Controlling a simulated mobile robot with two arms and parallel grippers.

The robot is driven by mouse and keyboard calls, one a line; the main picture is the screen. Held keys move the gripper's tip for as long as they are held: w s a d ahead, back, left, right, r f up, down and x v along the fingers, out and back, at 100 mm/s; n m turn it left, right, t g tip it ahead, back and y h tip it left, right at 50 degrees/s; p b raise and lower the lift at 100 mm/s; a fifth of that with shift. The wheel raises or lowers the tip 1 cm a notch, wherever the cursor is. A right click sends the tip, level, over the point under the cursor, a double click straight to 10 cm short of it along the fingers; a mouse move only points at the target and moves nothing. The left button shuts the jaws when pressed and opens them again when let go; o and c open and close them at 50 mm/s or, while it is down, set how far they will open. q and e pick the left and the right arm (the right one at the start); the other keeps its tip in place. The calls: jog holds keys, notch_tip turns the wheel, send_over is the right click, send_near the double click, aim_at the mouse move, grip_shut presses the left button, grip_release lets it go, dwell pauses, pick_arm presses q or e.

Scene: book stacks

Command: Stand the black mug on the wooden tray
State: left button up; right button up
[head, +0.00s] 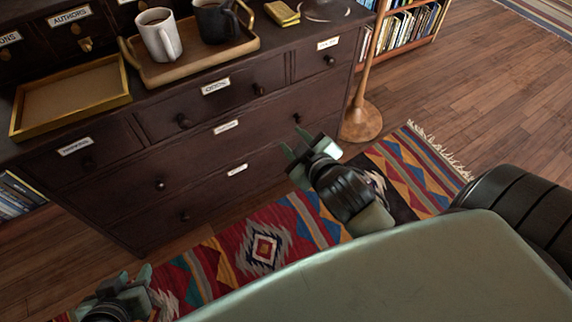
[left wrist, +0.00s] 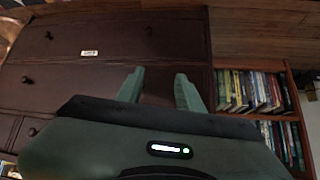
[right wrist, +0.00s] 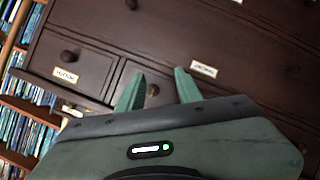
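The black mug (head: 214,20) stands upright on the right part of the wooden tray (head: 208,62), on top of the dark dresser. Its handle points to the right. My right gripper (head: 303,146) is open and empty in front of the dresser, well below and apart from the mug. Its parted fingers also show in the right wrist view (right wrist: 158,90). My left gripper (head: 128,277) is at the lower left, low over the rug. In the left wrist view (left wrist: 160,88) its fingers are parted with nothing between them. Neither wrist view shows the mug or tray.
A white mug (head: 160,36) stands on the tray, left of the black mug. An empty yellow-edged shallow box (head: 72,96) lies to the left. A yellow book (head: 282,13) lies right of the tray. A lamp base (head: 361,122) stands right of the dresser (head: 150,185).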

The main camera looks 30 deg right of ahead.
jog(key=s+a+f+m+g+y, duration=0.3)
jog(key=s+a+f+g, duration=0.2)
jog(key=s, duration=0.4)
jog(key=a+f, duration=0.1)
jog(key=a, duration=0.1)
jog(key=shift+a, duration=0.35)
